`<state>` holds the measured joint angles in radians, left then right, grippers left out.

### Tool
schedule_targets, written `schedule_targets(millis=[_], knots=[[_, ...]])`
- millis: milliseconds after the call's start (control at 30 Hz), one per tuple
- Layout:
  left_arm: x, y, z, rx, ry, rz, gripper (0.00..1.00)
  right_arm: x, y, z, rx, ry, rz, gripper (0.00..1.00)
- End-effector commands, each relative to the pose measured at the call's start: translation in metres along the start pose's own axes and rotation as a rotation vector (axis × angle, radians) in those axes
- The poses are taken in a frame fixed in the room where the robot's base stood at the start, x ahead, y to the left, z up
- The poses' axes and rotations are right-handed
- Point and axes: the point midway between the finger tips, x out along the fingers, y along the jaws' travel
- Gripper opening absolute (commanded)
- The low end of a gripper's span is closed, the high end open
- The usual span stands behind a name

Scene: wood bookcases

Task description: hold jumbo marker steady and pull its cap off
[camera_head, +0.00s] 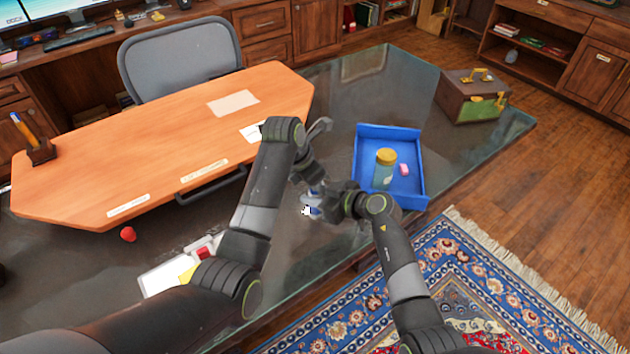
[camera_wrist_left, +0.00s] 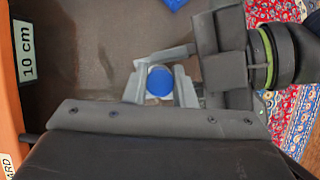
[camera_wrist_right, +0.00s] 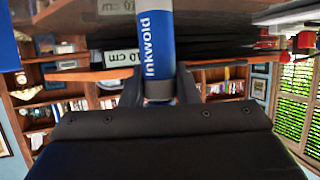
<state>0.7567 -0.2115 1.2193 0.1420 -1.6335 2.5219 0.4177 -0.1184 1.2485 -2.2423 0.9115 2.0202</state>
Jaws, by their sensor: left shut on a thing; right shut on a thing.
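The jumbo marker (camera_wrist_right: 159,42) has a blue barrel lettered "Inkwold" and a white section toward one end, seen in the right wrist view. Its round blue end (camera_wrist_left: 160,82) faces the left wrist camera, between my left gripper's fingers. My left gripper (camera_wrist_left: 160,92) is shut on the marker at that end. My right gripper (camera_wrist_right: 158,90) is shut on the marker from the side. In the head view both grippers meet around the marker (camera_head: 308,209) above the glass table, and the arms hide much of it. I cannot tell whether cap and barrel are apart.
A blue tray (camera_head: 388,131) with a yellow-lidded jar (camera_head: 385,168) and a pink block (camera_head: 404,169) lies right of the grippers. An orange board (camera_head: 170,150) lies left. A brown box (camera_head: 470,95) stands at the far right of the glass table (camera_head: 340,90).

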Motion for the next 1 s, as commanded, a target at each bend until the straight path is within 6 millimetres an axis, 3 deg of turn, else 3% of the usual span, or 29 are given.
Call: schedule_targets(millis=[433,1000], knots=[[-0.002,0.000,0.001,0.000,0.000,0.000,0.00,0.000,0.000,0.001,0.001,-0.001,0.000,0.00],[-0.019,0.000,0.008,0.000,-0.001,0.001,0.00,0.000,0.000,0.001,0.001,-0.001,-0.001,0.00]])
